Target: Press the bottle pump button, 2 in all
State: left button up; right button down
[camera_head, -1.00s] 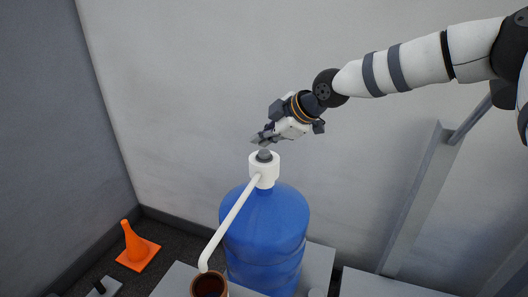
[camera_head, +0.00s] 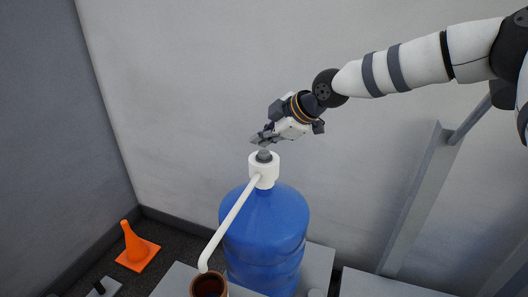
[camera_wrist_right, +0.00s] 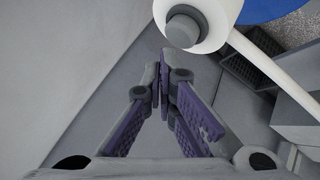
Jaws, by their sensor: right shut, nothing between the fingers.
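The blue bottle (camera_head: 265,235) stands upright on a grey surface. A white pump head (camera_head: 264,172) with a grey button (camera_head: 264,155) is on top. A white spout runs down left to a brown cup (camera_head: 209,285) in front. My right gripper (camera_head: 257,139) is shut and empty, its fingertips just above the button in the head view. In the right wrist view the shut fingertips (camera_wrist_right: 163,60) show just below the grey button (camera_wrist_right: 182,30) in the picture; whether they touch it I cannot tell. My left gripper is out of view.
An orange cone (camera_head: 134,245) stands on the dark floor at left. A grey wall rises behind the bottle. A grey slanted frame (camera_head: 415,200) stands at right, beneath my arm. The space left of the bottle above the floor is free.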

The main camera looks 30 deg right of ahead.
jog(key=shift+f, duration=0.1)
jog(key=shift+f, duration=0.35)
jog(key=shift+f, duration=0.5)
dwell(0.6)
jog(key=shift+s+f, duration=0.2)
jog(key=shift+f, duration=0.3)
dwell(0.5)
jog(key=shift+w+d+r, duration=0.1)
jog(key=shift+w+r, duration=0.05)
jog(key=shift+r, duration=0.95)
